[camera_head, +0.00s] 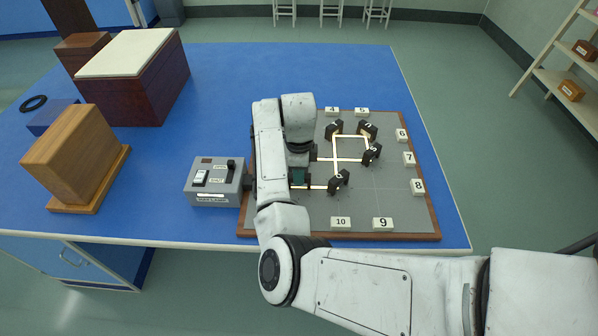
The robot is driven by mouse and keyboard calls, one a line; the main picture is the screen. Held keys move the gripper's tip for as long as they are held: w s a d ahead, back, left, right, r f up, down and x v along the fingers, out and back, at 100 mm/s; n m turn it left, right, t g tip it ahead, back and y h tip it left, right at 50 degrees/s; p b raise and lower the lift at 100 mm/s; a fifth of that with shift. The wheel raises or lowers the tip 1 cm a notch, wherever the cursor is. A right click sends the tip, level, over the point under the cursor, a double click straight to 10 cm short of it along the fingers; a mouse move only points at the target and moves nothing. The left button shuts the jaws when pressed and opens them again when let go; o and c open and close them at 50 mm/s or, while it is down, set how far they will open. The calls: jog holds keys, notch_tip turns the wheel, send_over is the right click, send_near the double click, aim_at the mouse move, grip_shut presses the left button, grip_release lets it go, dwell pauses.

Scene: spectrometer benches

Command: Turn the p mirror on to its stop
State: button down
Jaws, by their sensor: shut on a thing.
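The grey optics board (390,205) with a wooden rim lies on the blue bench. Several black mirror mounts with small white marks stand on it: one at the front (338,181), one at the back left (333,130), one at the back right (368,130) and one at the right (372,154). I cannot read which letter each bears. My gripper (298,178) points down over the left part of the board and is shut on a mount mostly hidden by my arm, seemingly the p mirror. Its turn angle and stop are hidden.
A grey switch box (214,182) stands left of the board. White numbered blocks, such as 9 (383,224) and 10 (341,223), line the board's edges. A wooden box (77,155) and a large dark chest (150,90) stand further left.

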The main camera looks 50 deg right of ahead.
jog(key=c, duration=0.9)
grip_release()
jog(key=shift+r, duration=0.1)
notch_tip(320, 180, up, 11)
jog(key=shift+f+b, duration=0.2)
jog(key=shift+b, duration=0.45)
jog(key=s+d+f+n+t+h, duration=0.2)
jog(key=s+f+n+h, duration=0.3)
jog(key=n, duration=0.7)
jog(key=s+a+f+n+t+y, duration=0.2)
jog(key=s+a+n+y, duration=0.1)
jog(key=s+a+n, duration=0.45)
jog(key=s+a+f+n+t+y, duration=0.1)
jog(key=s+a+f+n+y, duration=0.2)
jog(key=a+n, duration=0.7)
jog(key=s+f+g, duration=0.1)
jog(key=s+f, duration=0.1)
jog(key=s, duration=0.1)
jog(key=s+f+m+g, duration=0.1)
jog(key=s, duration=0.3)
jog(key=s+f+g+h, duration=0.1)
jog(key=s+f+g, duration=0.1)
jog(key=s, duration=0.2)
jog(key=shift+d+f+m, duration=0.2)
jog(key=shift+f+m, duration=0.05)
jog(key=shift+f, duration=0.05)
